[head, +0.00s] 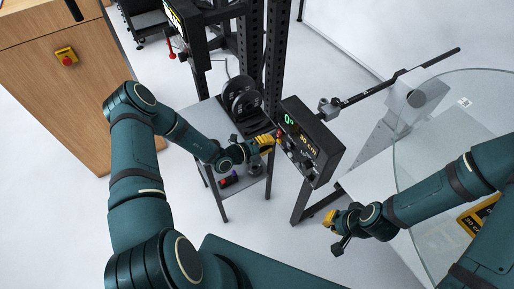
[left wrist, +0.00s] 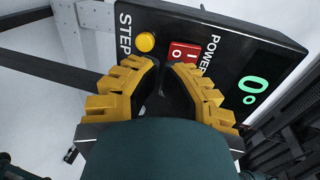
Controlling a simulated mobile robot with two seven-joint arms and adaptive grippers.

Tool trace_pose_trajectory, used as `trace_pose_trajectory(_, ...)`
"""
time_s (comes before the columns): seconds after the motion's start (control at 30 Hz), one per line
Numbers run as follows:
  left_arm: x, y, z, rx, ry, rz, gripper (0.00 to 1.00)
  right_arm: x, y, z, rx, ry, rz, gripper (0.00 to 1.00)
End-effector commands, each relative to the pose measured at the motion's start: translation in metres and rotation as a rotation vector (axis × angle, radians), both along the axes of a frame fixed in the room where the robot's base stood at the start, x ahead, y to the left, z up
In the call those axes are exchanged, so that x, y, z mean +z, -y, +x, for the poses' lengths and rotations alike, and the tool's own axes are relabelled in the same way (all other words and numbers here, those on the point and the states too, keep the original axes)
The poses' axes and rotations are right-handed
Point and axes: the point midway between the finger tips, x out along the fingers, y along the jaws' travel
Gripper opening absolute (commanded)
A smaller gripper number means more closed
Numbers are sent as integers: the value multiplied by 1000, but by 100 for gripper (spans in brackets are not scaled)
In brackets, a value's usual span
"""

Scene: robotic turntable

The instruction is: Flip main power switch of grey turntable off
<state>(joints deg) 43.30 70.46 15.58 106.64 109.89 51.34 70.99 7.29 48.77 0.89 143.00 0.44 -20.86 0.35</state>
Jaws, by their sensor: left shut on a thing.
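In the left wrist view the box (left wrist: 225,40) carries a red rocker switch (left wrist: 187,51) labelled POWER, marked I and O, and a yellow STEP button (left wrist: 146,42). My left gripper (head: 273,140) is at the box's left end. In the left wrist view its yellow fingers (left wrist: 165,65) are close together, with the right fingertip overlapping the switch's lower edge. What lies between them is unclear. My right gripper (head: 333,231) is below and right of the box; its opening is unclear.
A round glass turntable disc (head: 480,84) is at the right, beside a grey arm mount with a dark rod (head: 400,75). A small grey cart (head: 203,118) and black rack posts stand behind the left gripper. A wooden cabinet (head: 60,105) is at left.

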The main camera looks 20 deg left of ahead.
Motion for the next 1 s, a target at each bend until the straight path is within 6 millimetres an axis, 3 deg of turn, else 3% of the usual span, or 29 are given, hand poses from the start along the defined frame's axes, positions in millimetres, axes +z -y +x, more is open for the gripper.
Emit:
trace_pose_trajectory(0.2,-5,13,16,-1,0,1,0,-3,0,-1,2,-2,0,0)
trace_pose_trajectory(0.63,-5,15,19,0,1,-1,0,-3,0,-1,2,-2,0,0)
trace_pose_trajectory(0.93,-16,21,28,3,111,-90,0,-34,-1,-9,15,-19,4,0)
trace_pose_trajectory(1.0,-9,21,28,0,107,-84,0,-27,-1,-8,15,-19,4,0)
